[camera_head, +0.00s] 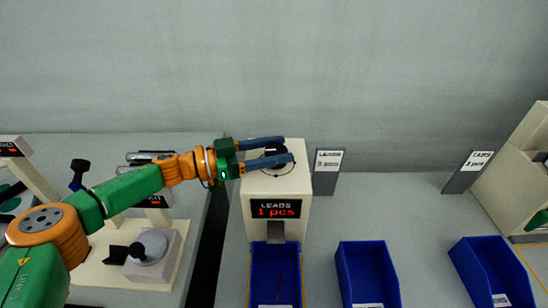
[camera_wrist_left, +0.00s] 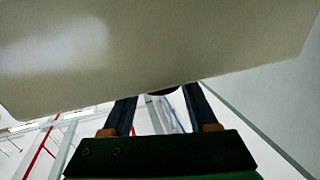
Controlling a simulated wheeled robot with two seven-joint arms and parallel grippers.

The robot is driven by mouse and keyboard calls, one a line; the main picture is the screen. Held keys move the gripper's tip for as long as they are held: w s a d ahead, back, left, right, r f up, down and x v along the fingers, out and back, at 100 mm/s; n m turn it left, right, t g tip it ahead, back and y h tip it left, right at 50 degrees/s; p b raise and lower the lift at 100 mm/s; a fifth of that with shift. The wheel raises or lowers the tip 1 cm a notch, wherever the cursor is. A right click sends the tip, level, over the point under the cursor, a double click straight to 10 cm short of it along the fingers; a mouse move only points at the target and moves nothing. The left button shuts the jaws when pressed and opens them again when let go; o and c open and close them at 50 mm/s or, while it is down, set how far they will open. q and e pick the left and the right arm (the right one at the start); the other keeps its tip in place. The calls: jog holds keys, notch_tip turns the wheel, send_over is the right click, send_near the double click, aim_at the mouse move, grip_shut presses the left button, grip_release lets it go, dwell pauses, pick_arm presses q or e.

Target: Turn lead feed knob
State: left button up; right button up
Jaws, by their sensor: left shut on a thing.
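The lead feeder is a cream box (camera_head: 278,185) with a dark display reading "LEADS 1 pcs", in the middle of the head view. A dark knob (camera_head: 273,152) sits on top, partly hidden by my fingers. My left gripper (camera_head: 287,149) comes in from the left, its two blue fingers on either side of the knob and shut on it. In the left wrist view the cream box (camera_wrist_left: 160,50) fills the top, and a dark edge of the knob (camera_wrist_left: 163,90) shows between the fingers. My right gripper is not in view.
A blue bin (camera_head: 253,275) stands under the feeder's chute, with a thin dark piece inside. Two more blue bins (camera_head: 367,250) (camera_head: 460,250) stand to the right. Sign cards stand behind. Winding stations with a grey round part (camera_head: 150,246) are at left, below my arm.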

pick_arm(q)
jog(key=shift+f+m+g+b, duration=0.1)
jog(key=shift+m+g+b, duration=0.65)
jog(key=shift+g, duration=0.35)
jog(key=o, duration=1.2)
jog(key=shift+d, duration=0.1)
jog(key=shift+o, duration=0.8)
jog(key=shift+d, duration=0.15)
jog(key=a, duration=0.2)
jog(key=a+b, duration=0.1)
jog(key=a, duration=0.1)
jog(key=a+b, duration=0.1)
jog(key=a, duration=0.1)
jog(key=shift+s+a+f, duration=0.1)
jog(key=shift+s+a, duration=0.15)
jog(key=shift+s, duration=0.15)
jog(key=shift+s+a, duration=0.1)
jog(key=shift+a, duration=0.25)
jog(key=shift+d, duration=0.1)
